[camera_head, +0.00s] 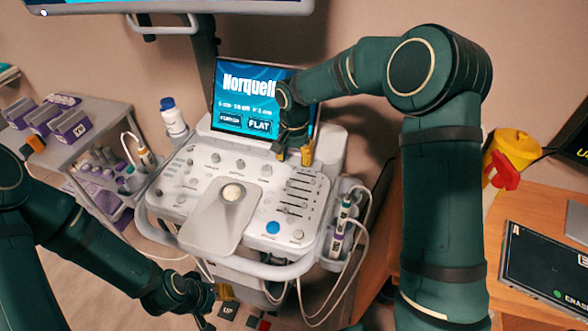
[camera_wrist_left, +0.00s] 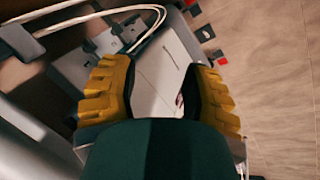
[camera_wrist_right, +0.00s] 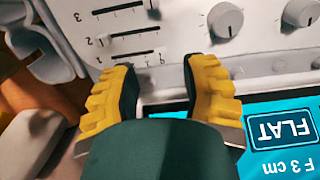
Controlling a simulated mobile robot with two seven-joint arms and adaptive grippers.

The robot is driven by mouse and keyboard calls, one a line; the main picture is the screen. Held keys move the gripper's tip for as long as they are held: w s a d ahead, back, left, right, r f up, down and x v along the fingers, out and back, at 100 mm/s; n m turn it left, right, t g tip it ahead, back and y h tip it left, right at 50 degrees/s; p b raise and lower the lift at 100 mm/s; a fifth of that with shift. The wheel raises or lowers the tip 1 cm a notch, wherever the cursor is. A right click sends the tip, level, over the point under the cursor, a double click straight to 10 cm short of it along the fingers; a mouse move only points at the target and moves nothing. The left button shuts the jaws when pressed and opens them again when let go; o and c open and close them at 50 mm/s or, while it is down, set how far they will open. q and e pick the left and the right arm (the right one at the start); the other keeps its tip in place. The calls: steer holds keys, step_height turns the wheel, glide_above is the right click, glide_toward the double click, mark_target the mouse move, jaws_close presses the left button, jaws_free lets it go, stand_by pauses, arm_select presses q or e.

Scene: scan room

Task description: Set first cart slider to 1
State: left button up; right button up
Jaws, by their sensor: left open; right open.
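The cart console (camera_head: 215,230) has a bank of horizontal sliders (camera_head: 293,195) on its right side. In the right wrist view the first slider (camera_wrist_right: 135,56), marked 1, is the track nearest my fingers, with slider 2 (camera_wrist_right: 135,32) and slider 3 (camera_wrist_right: 118,9) beyond it. I cannot make out the first slider's knob; a finger may hide it. My right gripper (camera_head: 293,156) is open and empty above the console, between the screen and the sliders; its fingers also show in the right wrist view (camera_wrist_right: 160,72). My left gripper (camera_head: 205,305) is open and empty, low at the cart's front.
The cart screen (camera_head: 235,85) stands close behind my right gripper. Round knobs (camera_wrist_right: 226,19) sit beside the sliders. Probes with cables (camera_head: 345,215) hang at the cart's right. A bottle (camera_head: 172,117) stands at the left. A wooden desk (camera_head: 510,215) is on the right.

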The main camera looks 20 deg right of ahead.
mark_target(294, 168)
steer(key=shift+f+b, duration=0.3)
steer(key=shift+f, duration=1.8)
jaws_close()
